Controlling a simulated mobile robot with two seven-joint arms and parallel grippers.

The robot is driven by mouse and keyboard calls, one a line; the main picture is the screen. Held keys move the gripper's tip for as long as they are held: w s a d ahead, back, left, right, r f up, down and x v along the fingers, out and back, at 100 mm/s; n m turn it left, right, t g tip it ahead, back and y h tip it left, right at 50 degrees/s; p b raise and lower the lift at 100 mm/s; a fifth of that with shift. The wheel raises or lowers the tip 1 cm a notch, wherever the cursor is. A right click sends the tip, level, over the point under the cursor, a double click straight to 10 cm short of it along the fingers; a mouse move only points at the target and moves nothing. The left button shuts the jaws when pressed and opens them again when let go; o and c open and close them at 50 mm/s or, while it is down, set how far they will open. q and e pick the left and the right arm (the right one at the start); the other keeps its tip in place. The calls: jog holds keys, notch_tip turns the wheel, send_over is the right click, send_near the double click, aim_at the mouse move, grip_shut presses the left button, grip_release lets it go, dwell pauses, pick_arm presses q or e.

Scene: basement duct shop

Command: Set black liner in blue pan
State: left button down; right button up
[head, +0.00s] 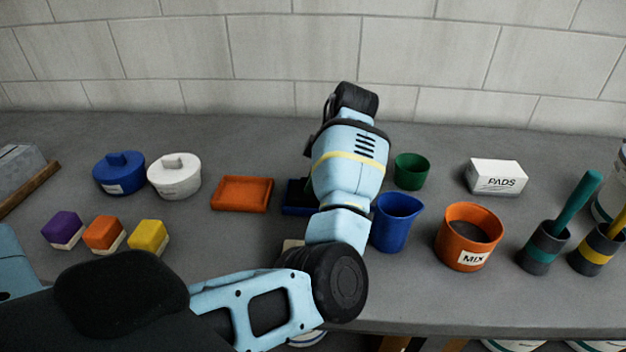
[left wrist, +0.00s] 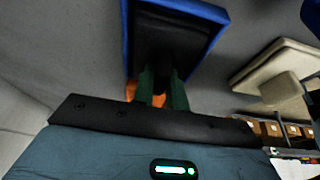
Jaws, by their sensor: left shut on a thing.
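The blue pan (head: 290,210) lies on the bench in the middle of the head view, mostly hidden behind my left arm. In the left wrist view, the pan's blue rim (left wrist: 193,10) surrounds a dark panel, which looks like the black liner (left wrist: 165,38). My left gripper (left wrist: 163,88) is shut on the liner's near part. The liner lies within the rim's outline, but I cannot tell whether it rests on the pan's floor. In the head view the gripper's fingers are hidden by the arm. My right gripper is not in view.
An orange tray (head: 241,193) lies left of the pan. A blue jug (head: 396,222), a green cup (head: 411,171) and an orange MIX pot (head: 467,238) stand to the right. Blue (head: 119,174) and white (head: 174,178) lidded pots stand further left. A beige knobbed plate (left wrist: 262,78) lies close by.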

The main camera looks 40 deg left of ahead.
pick_arm(q)
jog(key=c, duration=1.4)
grip_release()
jog(key=shift+f, duration=0.15)
